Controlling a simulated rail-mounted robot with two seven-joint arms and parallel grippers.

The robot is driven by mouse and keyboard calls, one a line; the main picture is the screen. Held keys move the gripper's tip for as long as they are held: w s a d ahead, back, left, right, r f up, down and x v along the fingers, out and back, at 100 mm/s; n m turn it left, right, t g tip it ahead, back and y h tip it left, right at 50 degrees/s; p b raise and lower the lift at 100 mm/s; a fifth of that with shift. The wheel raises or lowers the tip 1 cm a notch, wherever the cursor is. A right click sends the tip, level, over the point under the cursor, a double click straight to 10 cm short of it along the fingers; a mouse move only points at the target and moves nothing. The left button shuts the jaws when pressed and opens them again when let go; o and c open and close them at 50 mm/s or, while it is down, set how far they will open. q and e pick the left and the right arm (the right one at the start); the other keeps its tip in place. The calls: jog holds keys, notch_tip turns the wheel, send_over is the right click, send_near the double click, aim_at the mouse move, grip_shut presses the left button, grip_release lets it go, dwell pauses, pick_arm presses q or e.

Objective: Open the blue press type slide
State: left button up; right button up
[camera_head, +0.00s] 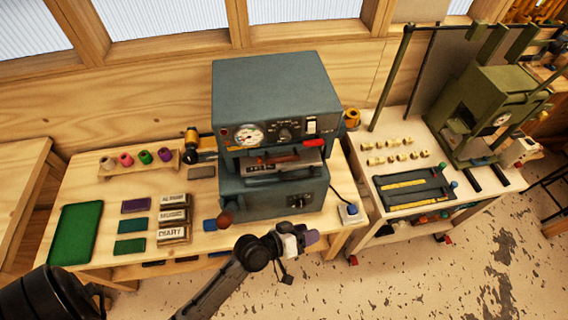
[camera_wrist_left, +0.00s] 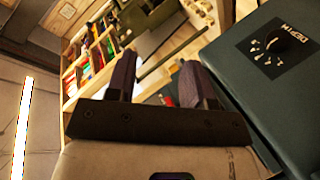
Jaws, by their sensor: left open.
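The blue press (camera_head: 275,92) stands at the middle of the wooden table, with a gauge, a knob and a switch on its upper front. Its type slide (camera_head: 284,167) shows in the gap below, with dark type on it and a red handle (camera_head: 314,143) close by at the right. I cannot tell how far out the slide is. My left gripper (camera_head: 308,238) is in front of the press's lower right corner, below the slide and apart from it. In the left wrist view its fingers (camera_wrist_left: 158,78) are spread and empty, and the press's body (camera_wrist_left: 235,75) with a dial is at the right.
A brown-knobbed lever (camera_head: 224,220) sticks out at the press's lower left. Books (camera_head: 173,217), a green tray (camera_head: 75,234) and a spool rack (camera_head: 138,163) lie to the left. A green press (camera_head: 490,112) stands on a cart at the right.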

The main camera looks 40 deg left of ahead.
pick_arm(q)
jog(key=w+a+n+t+y, duration=0.3)
jog(key=a+n+t+y, duration=0.25)
jog(key=n, duration=0.25)
jog(key=n+y, duration=0.9)
jog(key=n, duration=0.1)
send_near(283, 159)
jog(key=shift+g+y, duration=0.25)
jog(key=shift+g, duration=0.1)
jog(key=x, duration=0.2)
jog(key=p+x, duration=0.1)
jog(key=x, duration=0.5)
jog(key=shift+w+f, duration=0.25)
jog(key=shift+w, duration=0.05)
jog(key=shift+p+x, duration=0.35)
jog(key=shift+x, duration=0.6)
jog(key=shift+c, duration=0.3)
grip_shut()
